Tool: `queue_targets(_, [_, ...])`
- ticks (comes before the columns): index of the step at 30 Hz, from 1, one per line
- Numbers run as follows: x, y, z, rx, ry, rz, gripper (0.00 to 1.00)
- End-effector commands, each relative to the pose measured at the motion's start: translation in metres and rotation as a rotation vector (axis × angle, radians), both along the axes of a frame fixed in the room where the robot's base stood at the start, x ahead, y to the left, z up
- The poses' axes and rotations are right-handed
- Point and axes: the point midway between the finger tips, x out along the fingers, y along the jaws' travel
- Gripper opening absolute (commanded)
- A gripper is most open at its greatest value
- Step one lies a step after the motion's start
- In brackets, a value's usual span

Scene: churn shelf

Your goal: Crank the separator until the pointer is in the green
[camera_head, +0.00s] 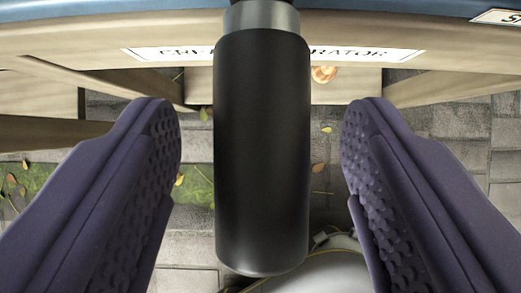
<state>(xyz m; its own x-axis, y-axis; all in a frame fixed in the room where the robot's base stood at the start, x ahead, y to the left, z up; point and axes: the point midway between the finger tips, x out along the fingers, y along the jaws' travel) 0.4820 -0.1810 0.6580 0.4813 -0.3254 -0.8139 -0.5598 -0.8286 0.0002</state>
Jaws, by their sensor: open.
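A black cylindrical crank grip (262,150) with a grey metal collar (262,16) at its top hangs down the middle of the view. My gripper (260,125) is open, with one purple, studded finger to the left of the grip and one to the right. A gap shows on each side, so neither finger touches it. The separator's body, its pointer and any green zone are not in view. A label (375,54) behind the grip is partly covered by it; its end reads "RATOR".
A curved wooden shelf edge (440,40) with a blue band (400,10) above it crosses the top. Wooden supports (130,85) stand below it. Grey paving (455,125) with scattered leaves and a green patch lies beneath. A pale rounded shape shows at the bottom.

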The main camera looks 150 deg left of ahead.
Motion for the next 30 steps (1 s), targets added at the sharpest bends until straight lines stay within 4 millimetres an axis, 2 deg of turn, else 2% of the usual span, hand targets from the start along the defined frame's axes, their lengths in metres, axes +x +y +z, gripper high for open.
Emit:
queue_targets(10, [-0.002,0.001,0.005,0.000,0.000,0.000,0.61])
queue_targets(30, [-0.033,0.022,0.058,0.000,0.000,0.000,0.61])
